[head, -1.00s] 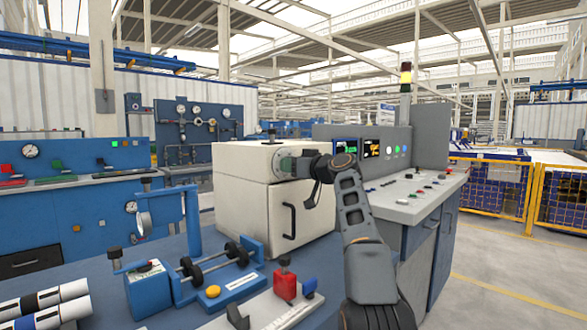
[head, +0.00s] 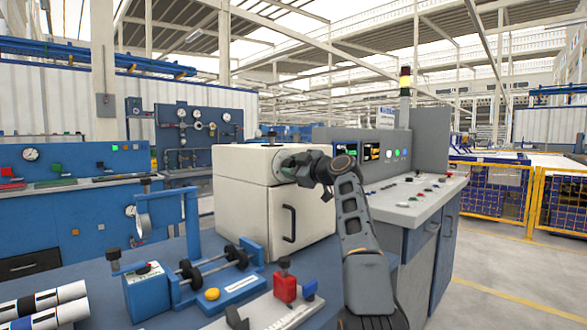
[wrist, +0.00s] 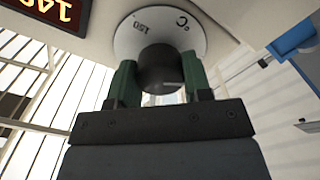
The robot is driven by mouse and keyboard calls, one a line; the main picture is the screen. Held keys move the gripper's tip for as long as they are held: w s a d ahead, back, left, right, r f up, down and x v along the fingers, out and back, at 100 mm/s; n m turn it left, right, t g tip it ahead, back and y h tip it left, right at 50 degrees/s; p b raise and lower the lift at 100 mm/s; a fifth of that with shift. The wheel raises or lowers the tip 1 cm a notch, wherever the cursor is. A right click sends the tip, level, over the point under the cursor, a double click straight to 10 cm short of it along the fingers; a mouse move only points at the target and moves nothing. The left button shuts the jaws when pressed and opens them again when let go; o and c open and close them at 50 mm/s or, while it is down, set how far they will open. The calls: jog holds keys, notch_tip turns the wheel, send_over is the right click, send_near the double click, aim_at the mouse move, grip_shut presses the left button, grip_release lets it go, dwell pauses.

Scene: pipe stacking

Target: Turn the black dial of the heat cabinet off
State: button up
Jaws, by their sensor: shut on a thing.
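The heat cabinet (head: 240,185) is a cream box with a black door handle (head: 290,222), standing on the blue bench. Its black dial (wrist: 160,70) sits at the centre of a pale round scale plate (wrist: 188,28) marked "150" and "°C". My gripper (wrist: 158,78) has one green finger on each side of the dial and is shut on it. A short light mark shows on the dial's lower right in the wrist view. In the head view my gripper is at the cabinet's upper front face and hides the dial.
A red digital readout (wrist: 48,12) is next to the scale plate. On the bench before the cabinet are a blue fixture with black rollers (head: 215,262), a red clamp block (head: 285,288) and white pipes (head: 45,305). A grey control console (head: 400,205) stands to the right.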

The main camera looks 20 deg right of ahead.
jog(key=shift+n, duration=0.3)
dwell(0.4)
jog(key=o, duration=0.9)
jog(key=shift+s, duration=0.1)
jog(key=b+v, duration=0.7)
jog(key=v, duration=0.6)
jog(key=shift+s+d, duration=0.15)
jog(key=shift+s, duration=0.15)
